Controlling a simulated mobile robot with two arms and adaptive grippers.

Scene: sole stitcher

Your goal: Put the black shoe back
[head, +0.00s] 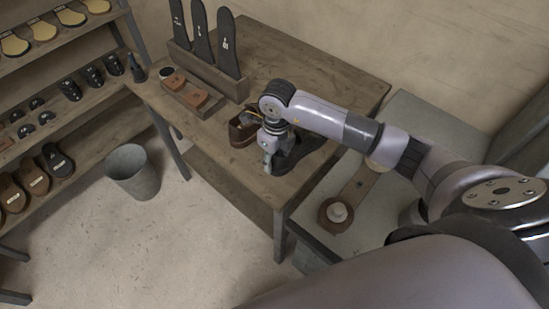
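A black shoe (293,156) is on the wooden table (330,88), close to its front right corner. My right gripper (267,160) points down at the shoe's left side, and the arm covers part of the shoe. The gripper is small in the view, and I cannot tell whether its fingers are open or shut, or whether they touch the shoe. A brown shoe (240,132) stands just left of the gripper on the same table. My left gripper is not in view.
A wooden rack (208,72) holds tall black soles at the table's back left, with a block of brown pieces (190,95) before it. Shelves (95,120) with soles stand at left. A grey bucket (133,172) is on the floor. A grey bench (395,190) is right.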

